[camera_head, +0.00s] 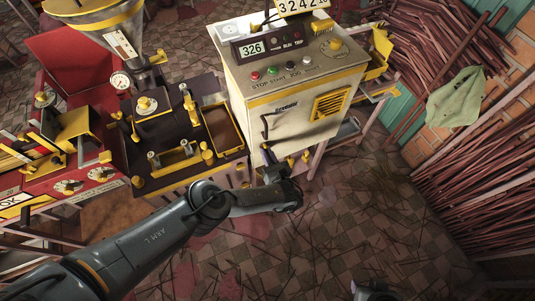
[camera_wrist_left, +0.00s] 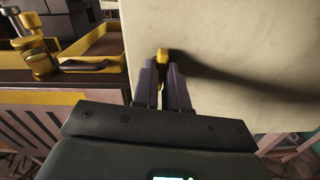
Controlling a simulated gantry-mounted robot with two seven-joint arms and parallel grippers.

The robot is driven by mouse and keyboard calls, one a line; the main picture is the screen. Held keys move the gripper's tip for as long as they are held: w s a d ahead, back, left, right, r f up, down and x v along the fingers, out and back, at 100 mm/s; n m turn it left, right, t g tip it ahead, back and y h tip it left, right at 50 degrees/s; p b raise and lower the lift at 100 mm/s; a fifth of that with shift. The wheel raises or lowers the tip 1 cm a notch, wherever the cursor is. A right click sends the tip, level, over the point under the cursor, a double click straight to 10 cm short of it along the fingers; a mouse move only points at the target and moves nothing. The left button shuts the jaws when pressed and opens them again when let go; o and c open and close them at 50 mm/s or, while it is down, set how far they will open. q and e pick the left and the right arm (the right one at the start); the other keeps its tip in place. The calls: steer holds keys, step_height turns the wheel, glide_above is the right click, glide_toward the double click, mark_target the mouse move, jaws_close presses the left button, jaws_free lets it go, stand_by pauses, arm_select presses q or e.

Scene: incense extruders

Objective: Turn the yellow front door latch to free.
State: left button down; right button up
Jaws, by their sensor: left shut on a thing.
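The yellow latch (camera_wrist_left: 163,54) shows in the left wrist view as a small yellow piece on the pale cabinet front, between my fingertips. My left gripper (camera_wrist_left: 163,72) is shut on it, with one finger on each side. In the head view my left gripper (camera_head: 297,162) is at the lower front of the cream control cabinet (camera_head: 290,115). The latch is too small or hidden to make out there. Which way the latch is turned cannot be told, as the fingers cover most of it.
A machine with a brown tray (camera_head: 222,128) stands close on the left. Bundles of reddish sticks (camera_head: 470,165) lie at the right. The tiled floor (camera_head: 370,210) in front is mostly open.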

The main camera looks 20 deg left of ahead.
arm_select(q)
steer(key=shift+f+n, duration=0.1)
steer(key=shift+n, duration=4.6)
steer(key=c, duration=1.2)
jaws_free()
steer(key=shift+o, duration=0.2)
steer(key=shift+s, duration=0.1)
